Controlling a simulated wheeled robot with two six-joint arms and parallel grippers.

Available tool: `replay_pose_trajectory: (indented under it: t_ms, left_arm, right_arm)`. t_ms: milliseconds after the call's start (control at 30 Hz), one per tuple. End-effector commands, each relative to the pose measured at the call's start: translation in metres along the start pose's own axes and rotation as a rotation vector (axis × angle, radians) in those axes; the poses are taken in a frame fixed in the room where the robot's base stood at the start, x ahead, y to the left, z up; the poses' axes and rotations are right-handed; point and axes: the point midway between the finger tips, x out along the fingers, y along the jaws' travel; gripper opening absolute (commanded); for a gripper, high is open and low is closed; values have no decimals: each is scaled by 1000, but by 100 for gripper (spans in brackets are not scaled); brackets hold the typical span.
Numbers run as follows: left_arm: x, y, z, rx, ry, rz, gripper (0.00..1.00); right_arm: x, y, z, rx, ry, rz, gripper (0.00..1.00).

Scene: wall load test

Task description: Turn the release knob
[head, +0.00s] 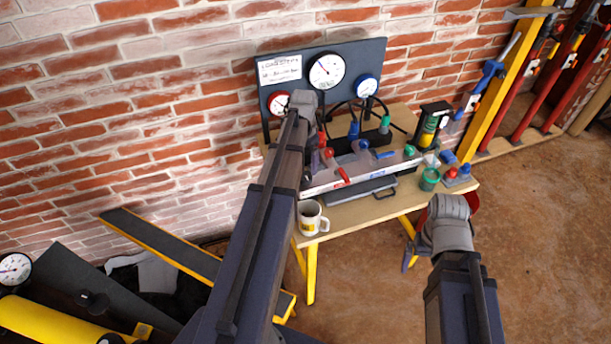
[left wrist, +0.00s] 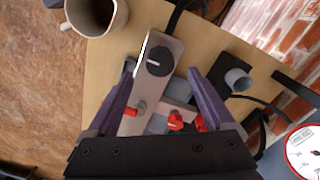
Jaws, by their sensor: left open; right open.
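The release knob (left wrist: 159,60) is a round black knob with a white pointer line, on a pale panel at one end of the valve block on the bench. In the left wrist view it lies between the fingertips of my left gripper (left wrist: 160,72), beyond them and apparently not gripped. The left gripper is open, its two purple fingers spread. In the head view my left arm hides this gripper and most of the knob's area. My right gripper (head: 436,232) is in front of the bench's right end, mostly hidden by its wrist, away from the knob.
The valve block (head: 367,173) carries red, blue and green handles. A mug (head: 311,217) stands close by on the bench (head: 350,214). A gauge board (head: 328,72) stands behind, with dark hoses. A green cup (head: 429,179) is at the right. Open floor lies in front.

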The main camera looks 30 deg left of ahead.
Motion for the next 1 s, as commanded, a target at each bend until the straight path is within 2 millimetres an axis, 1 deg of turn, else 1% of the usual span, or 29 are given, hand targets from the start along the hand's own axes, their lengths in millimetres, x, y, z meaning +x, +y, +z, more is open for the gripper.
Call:
replay_pose_trajectory:
  t_ms: [33,200,333,500,767,1000]
  left_arm:
    - [13,0,0,0,0,0,86]
    - [36,0,0,0,0,0,86]
    - [50,0,0,0,0,0,86]
    - [56,0,0,0,0,0,86]
    - [55,0,0,0,0,0,86]
    - [55,0,0,0,0,0,59]
  right_arm:
    - [13,-1,-1,0,0,0,100]
    - [35,-3,-2,0,0,0,100]
    - [49,-5,-3,0,0,0,100]
    - [56,-5,-4,0,0,0,100]
    - [55,-5,-4,0,0,0,100]
    - [55,-5,-4,0,0,0,100]
